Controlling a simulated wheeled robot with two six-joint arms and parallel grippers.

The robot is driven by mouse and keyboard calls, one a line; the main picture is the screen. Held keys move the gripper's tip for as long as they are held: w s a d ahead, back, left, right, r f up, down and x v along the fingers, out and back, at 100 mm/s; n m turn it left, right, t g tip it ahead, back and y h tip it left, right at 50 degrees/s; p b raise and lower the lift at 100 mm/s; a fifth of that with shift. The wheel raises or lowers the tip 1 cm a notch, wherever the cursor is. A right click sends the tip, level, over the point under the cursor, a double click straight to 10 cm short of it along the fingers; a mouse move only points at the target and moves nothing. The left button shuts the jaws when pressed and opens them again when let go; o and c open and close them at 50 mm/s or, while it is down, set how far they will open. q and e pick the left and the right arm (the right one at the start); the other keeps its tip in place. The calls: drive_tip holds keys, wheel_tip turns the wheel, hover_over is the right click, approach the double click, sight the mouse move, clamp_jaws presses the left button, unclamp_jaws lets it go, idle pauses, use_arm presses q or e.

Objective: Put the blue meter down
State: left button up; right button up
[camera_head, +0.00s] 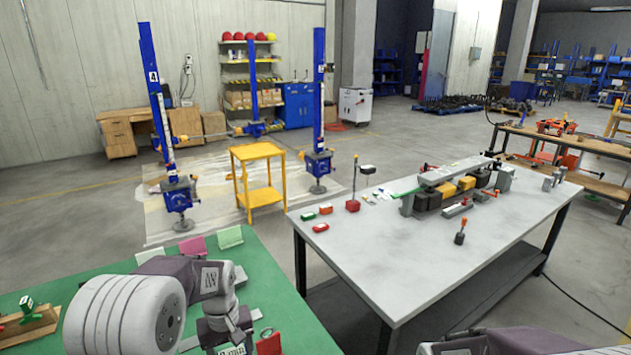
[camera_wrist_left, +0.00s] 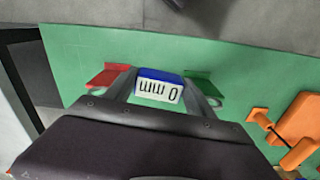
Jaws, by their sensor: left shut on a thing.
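The blue meter (camera_wrist_left: 160,86) has a blue top edge and a white face reading "0 mm", upside down in the left wrist view. My left gripper (camera_wrist_left: 161,92) is shut on it, one finger on each side. In the head view the meter's white face (camera_head: 232,350) just shows at the bottom edge, below my left gripper (camera_head: 230,338). The meter is over the green mat (camera_head: 265,270); I cannot tell whether it touches it. My right gripper is out of view; only part of that arm shows at the bottom right.
A red stand (camera_wrist_left: 106,77) and a green stand (camera_wrist_left: 204,88) flank the meter. An orange tool (camera_wrist_left: 300,122) lies on the right in the wrist view. Pink (camera_head: 191,247) and pale green (camera_head: 230,237) stands line the mat's far edge. A grey table (camera_head: 385,260) stands to the right.

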use_arm(q)
drive_tip(key=s+f+m, duration=0.4)
drive_tip(key=s+m, duration=0.1)
drive_tip(key=s, duration=0.1)
drive_tip(key=shift+d+f, duration=0.15)
drive_tip(key=shift+d, duration=0.15)
drive_tip(key=shift+s, duration=0.1)
idle(0.5)
